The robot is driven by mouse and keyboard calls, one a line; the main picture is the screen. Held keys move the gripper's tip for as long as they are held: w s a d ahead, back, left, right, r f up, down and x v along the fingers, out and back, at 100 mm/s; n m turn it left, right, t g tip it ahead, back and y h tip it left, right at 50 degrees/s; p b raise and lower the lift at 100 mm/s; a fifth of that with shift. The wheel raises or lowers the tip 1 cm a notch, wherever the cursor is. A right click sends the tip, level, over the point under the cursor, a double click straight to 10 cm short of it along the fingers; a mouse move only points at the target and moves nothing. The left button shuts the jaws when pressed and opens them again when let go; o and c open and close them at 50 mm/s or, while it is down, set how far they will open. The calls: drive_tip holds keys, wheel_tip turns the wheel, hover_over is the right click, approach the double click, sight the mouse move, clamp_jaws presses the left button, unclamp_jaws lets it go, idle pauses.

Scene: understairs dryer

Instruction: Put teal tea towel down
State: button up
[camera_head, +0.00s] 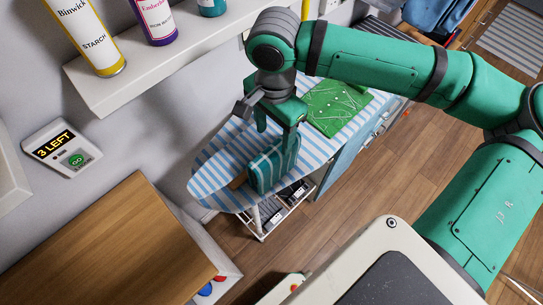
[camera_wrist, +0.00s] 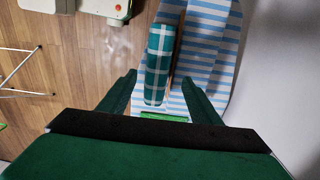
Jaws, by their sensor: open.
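The teal tea towel (camera_head: 275,168), checked with white lines, rests at the near left part of the blue-and-white striped ironing board (camera_head: 212,160). It is a folded, narrow bundle and seems to stand on edge. My gripper (camera_head: 278,130) is above it at its upper end, fingers pointing down, jaws open. In the wrist view the towel (camera_wrist: 158,62) shows between and beyond the two spread fingers. I cannot tell whether a finger touches it. A thin tan strip lies along the towel's right side there; a brown piece shows beside the towel in the head view.
A green patterned cloth (camera_head: 338,106) lies farther along the board. A shelf (camera_head: 155,60) with bottles overhangs the left, above a wall panel reading "3 LEFT" (camera_head: 62,147). A wooden top (camera_head: 120,245) is at lower left. A low rack (camera_head: 272,212) stands under the board.

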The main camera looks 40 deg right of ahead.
sight(275, 148)
drive_tip(key=f, duration=0.4)
drive_tip(key=shift+s+a, duration=0.1)
drive_tip(key=shift+s, duration=0.3)
drive_tip(key=shift+w+f, duration=0.1)
drive_tip(key=shift+f, duration=1.95)
clamp_jaws()
